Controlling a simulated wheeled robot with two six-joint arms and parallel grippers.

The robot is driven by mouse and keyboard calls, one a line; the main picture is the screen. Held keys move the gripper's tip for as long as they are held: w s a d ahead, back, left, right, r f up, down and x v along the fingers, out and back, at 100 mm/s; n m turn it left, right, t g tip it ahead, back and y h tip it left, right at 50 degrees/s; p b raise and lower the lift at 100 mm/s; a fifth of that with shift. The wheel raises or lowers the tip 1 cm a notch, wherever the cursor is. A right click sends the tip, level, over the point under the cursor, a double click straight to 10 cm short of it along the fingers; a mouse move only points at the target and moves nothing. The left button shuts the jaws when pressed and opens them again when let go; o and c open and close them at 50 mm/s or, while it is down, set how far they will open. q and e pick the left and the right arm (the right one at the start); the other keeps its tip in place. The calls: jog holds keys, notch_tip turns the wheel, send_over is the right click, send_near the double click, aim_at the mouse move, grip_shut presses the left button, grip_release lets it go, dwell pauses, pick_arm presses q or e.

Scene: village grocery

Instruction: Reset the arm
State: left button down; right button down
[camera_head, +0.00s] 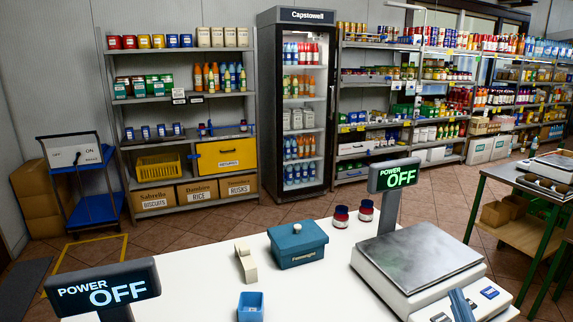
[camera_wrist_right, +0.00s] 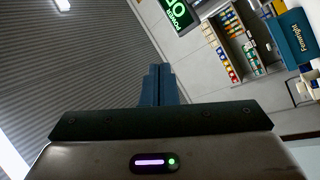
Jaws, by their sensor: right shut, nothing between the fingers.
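My right gripper (camera_head: 461,304) shows at the bottom right of the head view, in front of the weighing scale's plate (camera_head: 420,258). Its blue-grey fingers are together and empty. In the right wrist view the same gripper (camera_wrist_right: 160,84) points up the picture, with the fingers closed side by side and nothing between them. That view is strongly tilted and shows the ceiling and wall behind the fingers. My left gripper is not in view.

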jog(key=s+d+f+m+g+h, duration=0.15)
jog(key=s+f+m+g, duration=0.3)
jog(key=f, duration=0.45)
jog(key=s+d+f+m+g+h, duration=0.1)
jog(key=s+f+m+g+h, duration=0.1)
jog(key=s+f+m+g, duration=0.5)
jog(key=s+a+f+n+g+y, duration=0.35)
jog(key=s+a+f+g, duration=0.4)
jog(key=s+f, duration=0.45)
notch_tip(320, 180, down, 28)
jog(key=d+m, duration=0.1)
jog(key=d, duration=0.1)
jog(key=s+d+f+g, duration=0.1)
jog(key=s+f, duration=1.6)
jog(key=f, duration=0.3)
jog(key=shift+s+d+g, duration=0.3)
jog(key=shift+d+g, duration=0.1)
